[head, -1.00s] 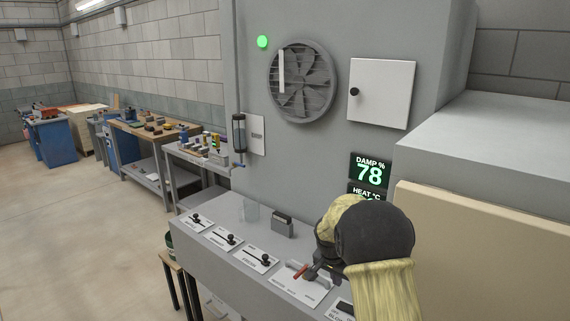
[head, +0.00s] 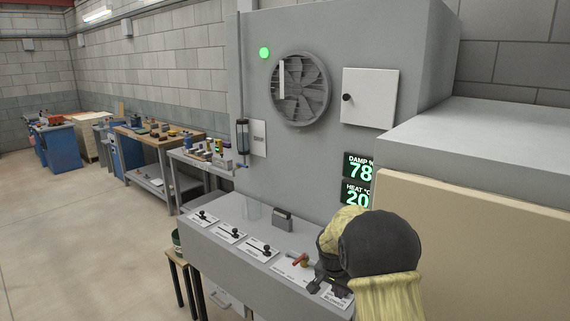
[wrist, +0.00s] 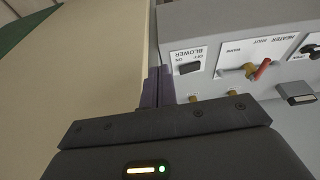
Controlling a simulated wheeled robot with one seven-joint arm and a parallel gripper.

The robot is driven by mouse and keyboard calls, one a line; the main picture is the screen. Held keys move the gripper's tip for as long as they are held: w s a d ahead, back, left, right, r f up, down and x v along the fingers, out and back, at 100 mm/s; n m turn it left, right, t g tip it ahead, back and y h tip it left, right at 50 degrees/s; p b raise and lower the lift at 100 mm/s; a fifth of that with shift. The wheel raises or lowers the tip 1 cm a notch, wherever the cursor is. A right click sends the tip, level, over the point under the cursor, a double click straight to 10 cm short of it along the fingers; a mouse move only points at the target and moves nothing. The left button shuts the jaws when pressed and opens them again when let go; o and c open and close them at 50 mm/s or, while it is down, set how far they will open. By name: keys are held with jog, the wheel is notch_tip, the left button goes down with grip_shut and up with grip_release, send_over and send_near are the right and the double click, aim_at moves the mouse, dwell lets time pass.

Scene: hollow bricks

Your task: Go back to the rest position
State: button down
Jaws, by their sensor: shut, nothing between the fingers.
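My gripper (head: 316,284) is shut and empty above the right end of the grey control ledge (head: 228,238), near the blower plate. In the wrist view its two dark fingers (wrist: 157,88) lie together, beside the cream panel and the ledge edge. The red-handled heater lever (head: 299,261) stands just beyond the gripper, apart from it; it also shows in the wrist view (wrist: 262,70). The black blower switch (wrist: 190,67) is close to the fingertips in the wrist view. My arm hides part of the ledge's right end.
The cream panel (head: 470,235) stands close on the right. Displays (head: 358,180) read damp 78 and heat 20. Open floor (head: 90,230) lies left.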

jog(key=s+r+n+y, duration=0.1)
jog(key=s+r+n, duration=0.1)
jog(key=s, duration=1.1)
jog(key=s+r+n+y, duration=0.1)
jog(key=s+n, duration=0.4)
jog(key=s, duration=0.9)
jog(key=shift+r, duration=0.35)
jog(key=shift+s+d, duration=0.2)
jog(key=shift+s, duration=0.05)
jog(key=shift+w, duration=0.15)
jog(key=shift+a, duration=0.1)
